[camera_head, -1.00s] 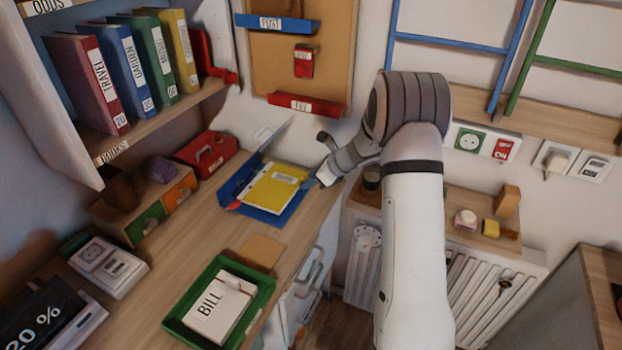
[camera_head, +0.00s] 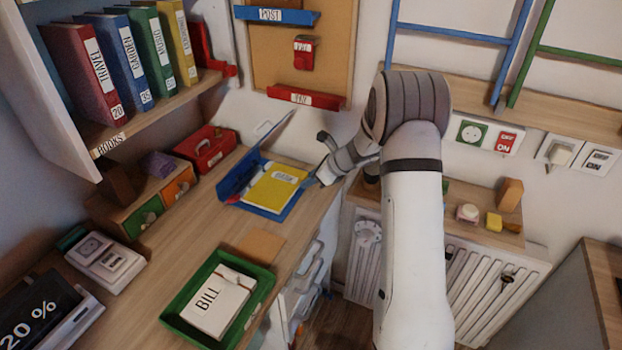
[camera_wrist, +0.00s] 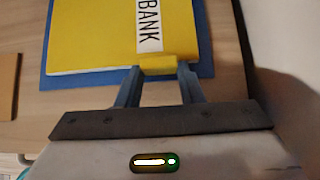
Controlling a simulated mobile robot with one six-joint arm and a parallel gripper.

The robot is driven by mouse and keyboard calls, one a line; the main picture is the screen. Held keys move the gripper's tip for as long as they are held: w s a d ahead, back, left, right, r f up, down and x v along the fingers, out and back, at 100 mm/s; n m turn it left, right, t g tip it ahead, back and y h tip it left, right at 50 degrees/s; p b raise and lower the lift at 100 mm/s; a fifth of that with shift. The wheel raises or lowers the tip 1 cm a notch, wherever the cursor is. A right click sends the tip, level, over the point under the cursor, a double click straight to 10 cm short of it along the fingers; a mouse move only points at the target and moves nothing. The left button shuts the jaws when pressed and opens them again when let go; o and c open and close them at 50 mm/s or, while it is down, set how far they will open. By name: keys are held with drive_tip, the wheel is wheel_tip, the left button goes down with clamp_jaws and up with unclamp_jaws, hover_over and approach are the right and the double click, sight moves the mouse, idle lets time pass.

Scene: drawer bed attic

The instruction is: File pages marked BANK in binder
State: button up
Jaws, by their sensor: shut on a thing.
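A yellow flat piece (camera_head: 270,190) with a white label lies over an open blue binder (camera_head: 228,180) at the back of the desk. In the wrist view the label on the yellow piece (camera_wrist: 95,40) reads BANK, and blue (camera_wrist: 80,81) shows around its edges. My gripper (camera_wrist: 157,68) is shut on a yellow tab at the near edge of this piece. In the head view my gripper (camera_head: 318,177) is at the binder's right edge, its fingertips small and partly hidden.
A green tray (camera_head: 178,315) holds papers marked BILL (camera_head: 215,300). A tan card (camera_head: 261,246) lies between tray and binder. A red box (camera_head: 207,148) and small drawers (camera_head: 165,200) stand left. A shelf of labelled binders (camera_head: 90,75) overhangs the upper left.

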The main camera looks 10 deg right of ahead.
drive_tip(key=shift+s+f, duration=0.1)
drive_tip(key=shift+f, duration=0.15)
drive_tip(key=o, duration=1.1)
drive_tip(key=shift+f, duration=0.1)
drive_tip(key=v, duration=0.8)
drive_tip(key=shift+p, duration=0.35)
drive_tip(key=shift+a, duration=0.1)
